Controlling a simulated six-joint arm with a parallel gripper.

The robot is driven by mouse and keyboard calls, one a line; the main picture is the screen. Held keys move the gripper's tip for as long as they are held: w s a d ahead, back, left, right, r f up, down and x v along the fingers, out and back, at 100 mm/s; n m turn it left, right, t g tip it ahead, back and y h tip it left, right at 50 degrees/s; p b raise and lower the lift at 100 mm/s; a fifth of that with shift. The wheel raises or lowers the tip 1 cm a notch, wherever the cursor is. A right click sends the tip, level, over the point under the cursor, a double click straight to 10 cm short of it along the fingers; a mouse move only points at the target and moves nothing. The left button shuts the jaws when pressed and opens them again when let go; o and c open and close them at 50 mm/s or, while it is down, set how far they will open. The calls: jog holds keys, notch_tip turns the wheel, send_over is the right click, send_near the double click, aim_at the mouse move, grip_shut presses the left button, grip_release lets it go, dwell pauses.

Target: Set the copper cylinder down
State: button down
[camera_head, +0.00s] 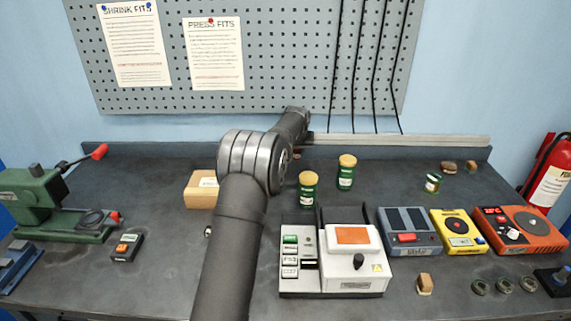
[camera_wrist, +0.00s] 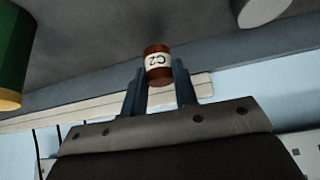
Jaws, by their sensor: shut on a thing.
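The copper cylinder (camera_wrist: 158,64) is reddish brown with a pale band marked "C2", which reads upside down in the wrist view. My gripper (camera_wrist: 159,82) has its two blue fingers shut on it, one on each side. The cylinder's far end points toward the dark bench top (camera_wrist: 100,40). I cannot tell whether it touches the bench. In the head view my arm reaches to the back of the bench, and my fingers are not clearly visible there.
Green jars with tan lids (camera_head: 308,190) (camera_head: 346,172) stand right of my arm. A cardboard box (camera_head: 201,190) is left of it. A white instrument (camera_head: 355,262) stands in front, with blue, yellow and orange devices to its right. The back rail (camera_head: 400,141) edges the bench.

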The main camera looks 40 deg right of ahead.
jog(key=w+f, duration=0.2)
jog(key=w, duration=0.1)
jog(key=w+f, duration=0.1)
jog(key=w, duration=0.1)
jog(key=shift+a, duration=0.3)
jog(key=shift+w+f, duration=0.1)
jog(key=shift+f, duration=1.95)
jog(key=shift+f, duration=0.2)
jog(key=c, duration=1.1)
grip_release()
jog(key=shift+c, duration=0.2)
jog(key=shift+r, duration=0.1)
